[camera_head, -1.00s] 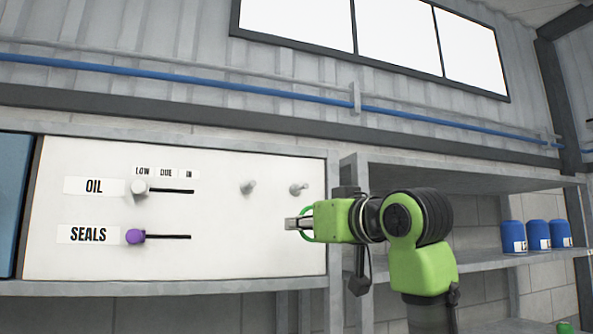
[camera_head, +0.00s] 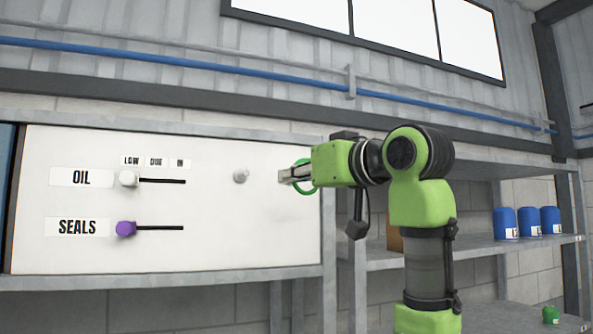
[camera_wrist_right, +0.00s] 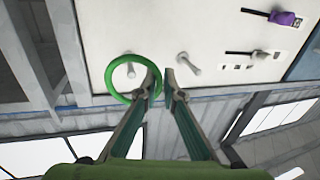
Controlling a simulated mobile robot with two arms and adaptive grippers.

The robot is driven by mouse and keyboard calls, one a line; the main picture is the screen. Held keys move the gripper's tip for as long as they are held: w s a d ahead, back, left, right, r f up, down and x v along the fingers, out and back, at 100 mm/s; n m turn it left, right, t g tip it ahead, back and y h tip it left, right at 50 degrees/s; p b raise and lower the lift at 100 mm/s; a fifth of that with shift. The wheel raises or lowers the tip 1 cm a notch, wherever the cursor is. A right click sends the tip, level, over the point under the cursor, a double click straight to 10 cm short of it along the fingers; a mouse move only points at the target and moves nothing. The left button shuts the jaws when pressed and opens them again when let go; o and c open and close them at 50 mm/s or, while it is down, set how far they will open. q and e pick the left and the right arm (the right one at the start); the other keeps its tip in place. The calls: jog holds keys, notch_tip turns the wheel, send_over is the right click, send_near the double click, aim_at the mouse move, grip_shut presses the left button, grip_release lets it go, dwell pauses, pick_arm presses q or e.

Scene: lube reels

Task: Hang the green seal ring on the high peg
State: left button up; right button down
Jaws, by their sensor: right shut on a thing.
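The green seal ring (camera_head: 304,188) is held at the fingertips of my right gripper (camera_head: 283,175), in front of the right part of the white panel. In the right wrist view the ring (camera_wrist_right: 110,93) hangs out to one side of my right gripper (camera_wrist_right: 162,85), which is shut on its edge. There, one grey peg (camera_wrist_right: 128,67) shows within the ring's outline; I cannot tell whether the ring is around it or only in front. The other peg (camera_head: 241,176) is bare in the head view. My left gripper is out of view.
The white panel (camera_head: 215,235) carries a white OIL knob (camera_head: 129,178) and a purple SEALS knob (camera_head: 125,229) on slots at left. Blue containers (camera_head: 528,223) stand on the shelf at right. A shelf post (camera_head: 329,225) borders the panel's right edge.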

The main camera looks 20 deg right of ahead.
jog(key=shift+w+f+p, duration=0.15)
jog(key=shift+w+p, duration=1)
jog(key=shift+w, duration=1.45)
jog(key=shift+w+f, duration=0.55)
jog(key=shift+w, duration=0.15)
jog(key=shift+a, duration=0.1)
jog(key=c, duration=2.1)
grip_release()
jog(key=shift+s, duration=0.1)
